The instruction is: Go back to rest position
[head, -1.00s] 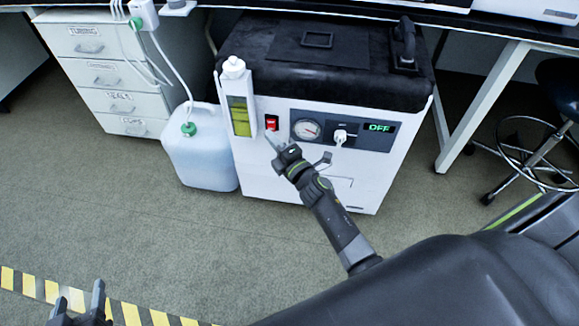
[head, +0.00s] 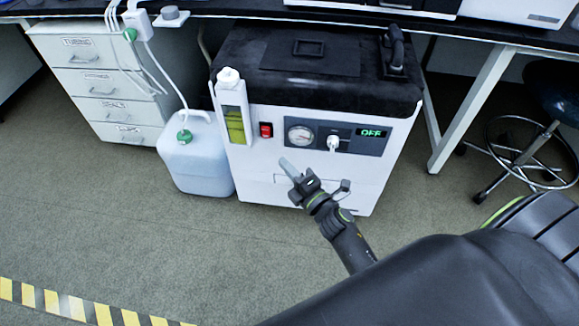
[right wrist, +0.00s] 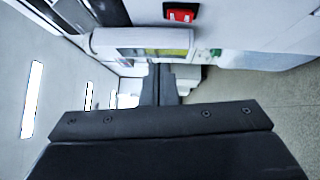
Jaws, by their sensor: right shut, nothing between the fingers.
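My right gripper (head: 292,169) is shut and empty in the head view. It is in front of the white pump unit (head: 262,185), below its red switch (head: 266,130) and round gauge (head: 300,135). A small display (head: 371,133) on the panel reads OFF. In the right wrist view the shut fingers (right wrist: 159,84) show in the middle, and the red switch (right wrist: 181,13) is near the top edge. My left gripper is not in view.
A translucent jug (head: 195,165) with a tube stands on the floor left of the unit. White drawers (head: 95,70) are behind it. A stool (head: 540,140) and bench leg (head: 470,110) are at right. Floor between is clear.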

